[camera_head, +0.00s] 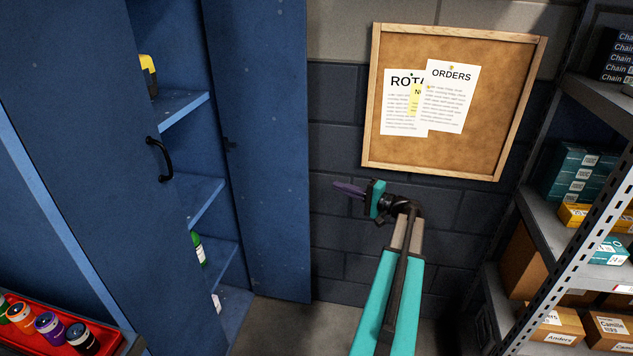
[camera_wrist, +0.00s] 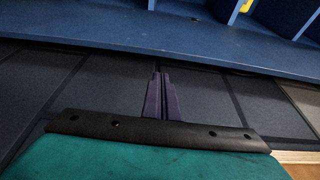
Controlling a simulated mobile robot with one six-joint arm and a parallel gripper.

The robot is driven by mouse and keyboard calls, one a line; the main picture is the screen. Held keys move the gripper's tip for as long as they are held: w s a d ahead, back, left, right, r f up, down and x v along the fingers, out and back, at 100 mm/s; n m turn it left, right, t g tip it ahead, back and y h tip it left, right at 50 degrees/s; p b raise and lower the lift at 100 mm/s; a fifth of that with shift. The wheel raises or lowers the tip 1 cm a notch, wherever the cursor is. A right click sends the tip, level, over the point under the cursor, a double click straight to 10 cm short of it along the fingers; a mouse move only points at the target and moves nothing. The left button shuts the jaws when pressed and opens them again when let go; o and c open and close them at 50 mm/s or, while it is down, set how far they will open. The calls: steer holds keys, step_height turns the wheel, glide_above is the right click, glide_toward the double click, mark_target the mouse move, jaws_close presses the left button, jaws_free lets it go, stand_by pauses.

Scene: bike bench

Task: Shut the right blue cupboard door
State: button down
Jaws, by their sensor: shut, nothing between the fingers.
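The right blue cupboard door (camera_head: 268,150) stands wide open, swung out to the right against the dark block wall. A small dark fitting sits near its left side. No handle shows on the visible face. In the wrist view the door (camera_wrist: 110,28) is a long blue panel across the top. My gripper (camera_head: 340,186) is shut and empty, just right of the door's outer edge, its purple fingers pointing left. In the wrist view the fingertips (camera_wrist: 161,75) lie against the wall background, apart from the door in the picture. I cannot tell the depth between them.
The left cupboard door (camera_head: 80,150) has a black handle (camera_head: 158,158). Cupboard shelves (camera_head: 200,200) show between the doors. A corkboard (camera_head: 455,100) hangs above my gripper. A metal rack (camera_head: 560,215) with boxes stands right. A red tray (camera_head: 100,350) with small bottles sits at lower left.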

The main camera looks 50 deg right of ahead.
steer(key=shift+w, duration=0.15)
steer(key=p+x, duration=0.1)
steer(key=x, duration=0.8)
steer(key=shift+w+a, duration=0.15)
steer(key=shift+w, duration=0.2)
steer(key=shift+a, duration=0.25)
